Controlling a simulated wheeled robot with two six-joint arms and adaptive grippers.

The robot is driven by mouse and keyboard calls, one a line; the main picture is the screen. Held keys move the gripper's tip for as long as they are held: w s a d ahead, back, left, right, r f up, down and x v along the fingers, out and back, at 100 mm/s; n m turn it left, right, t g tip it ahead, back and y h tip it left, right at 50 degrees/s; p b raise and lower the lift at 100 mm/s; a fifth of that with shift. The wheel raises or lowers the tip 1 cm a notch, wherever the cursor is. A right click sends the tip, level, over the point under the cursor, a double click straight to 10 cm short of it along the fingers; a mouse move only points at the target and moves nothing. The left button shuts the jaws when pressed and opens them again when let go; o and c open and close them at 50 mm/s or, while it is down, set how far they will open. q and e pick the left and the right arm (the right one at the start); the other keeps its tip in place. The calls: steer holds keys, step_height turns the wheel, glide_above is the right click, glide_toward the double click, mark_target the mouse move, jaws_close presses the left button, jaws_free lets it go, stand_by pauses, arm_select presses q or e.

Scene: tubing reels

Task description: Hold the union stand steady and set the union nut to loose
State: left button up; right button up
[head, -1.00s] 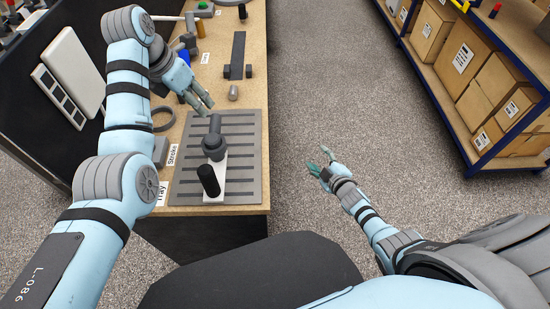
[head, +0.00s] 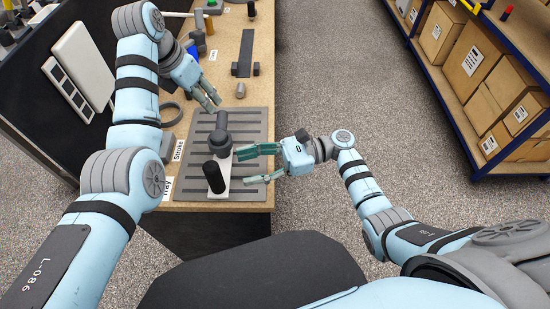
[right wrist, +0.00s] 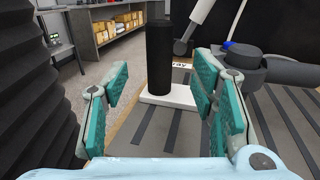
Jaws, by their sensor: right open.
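The union stand is a white base plate (head: 222,184) on a grey slotted mat (head: 252,128), with an upright black post (head: 214,177) near its front end. The dark grey union nut (head: 219,142) sits on the stand behind the post, with a grey pipe stub (head: 222,119) beyond it. My right gripper (head: 245,166) is open and empty just right of the stand. In the right wrist view the black post (right wrist: 159,58) stands ahead between its spread fingers (right wrist: 163,92), and the union nut (right wrist: 238,62) is to the right. My left gripper (head: 212,102) hovers above and behind the pipe, empty, its fingers apart.
Behind the mat lie a grey cylinder (head: 241,90) and a dark bar fixture (head: 244,55). A dark ring (head: 170,113) lies left of the mat. The bench's right edge is close to the stand. Open floor separates it from a shelf of boxes (head: 470,60).

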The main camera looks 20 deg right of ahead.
mark_target(219, 174)
steer(key=a, duration=0.7)
steer(key=shift+w+a, duration=0.15)
steer(key=shift+a, duration=0.15)
steer(key=shift+c, duration=0.4)
